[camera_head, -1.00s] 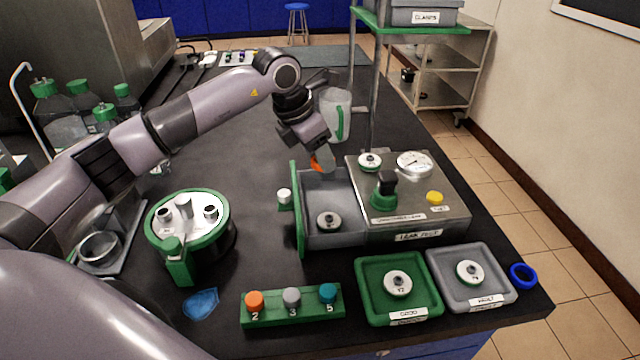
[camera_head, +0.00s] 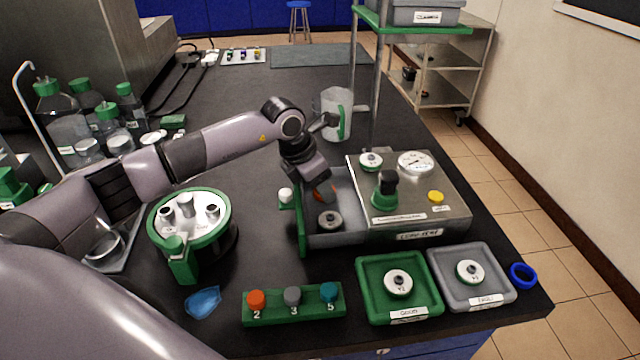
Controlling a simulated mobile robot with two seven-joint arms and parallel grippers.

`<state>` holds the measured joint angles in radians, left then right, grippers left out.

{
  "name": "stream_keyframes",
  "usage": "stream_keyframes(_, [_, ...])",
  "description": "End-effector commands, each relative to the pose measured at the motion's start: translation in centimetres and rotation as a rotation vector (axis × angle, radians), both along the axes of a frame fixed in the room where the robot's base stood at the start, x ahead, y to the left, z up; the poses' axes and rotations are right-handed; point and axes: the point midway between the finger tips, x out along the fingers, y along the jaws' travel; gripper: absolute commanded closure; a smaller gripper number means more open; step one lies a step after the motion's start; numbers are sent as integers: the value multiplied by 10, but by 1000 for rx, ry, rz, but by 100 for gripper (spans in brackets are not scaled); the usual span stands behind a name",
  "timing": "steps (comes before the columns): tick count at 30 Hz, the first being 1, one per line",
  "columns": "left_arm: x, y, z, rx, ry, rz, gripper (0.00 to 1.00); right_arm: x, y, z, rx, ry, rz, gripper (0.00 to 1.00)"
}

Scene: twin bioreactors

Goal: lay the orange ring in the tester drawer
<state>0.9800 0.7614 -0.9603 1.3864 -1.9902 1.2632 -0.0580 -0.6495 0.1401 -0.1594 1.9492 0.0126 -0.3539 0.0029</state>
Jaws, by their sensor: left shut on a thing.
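I cannot tell whether the ring touches the drawer floor. The drawer has a green front and sticks out to the left of the metal leak tester (camera_head: 440,205). My right gripper is not in view.
A green tray (camera_head: 368,307) and a grey tray (camera_head: 495,292), each with a round fitting, stand in front of the tester. A blue ring (camera_head: 523,276) lies at the right edge. A green rack (camera_head: 270,314) and a round green-rimmed vessel (camera_head: 222,238) are nearby. A clear jug (camera_head: 330,103) stands behind.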

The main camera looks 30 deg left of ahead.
Motion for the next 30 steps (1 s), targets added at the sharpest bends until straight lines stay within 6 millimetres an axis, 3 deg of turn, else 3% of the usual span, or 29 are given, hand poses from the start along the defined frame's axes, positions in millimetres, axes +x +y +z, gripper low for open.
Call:
stream_keyframes(1, [0, 0, -2, 0, 0, 0, 49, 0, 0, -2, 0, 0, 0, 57])
stream_keyframes(3, [0, 0, -1, 0, 0, 0, 27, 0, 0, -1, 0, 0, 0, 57])
stream_keyframes(16, [-1, 1, 7, 0, -1, 0, 27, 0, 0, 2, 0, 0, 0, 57])
stream_keyframes(30, [-32, 19, 92, 0, -4, 0, 27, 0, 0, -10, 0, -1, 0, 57])
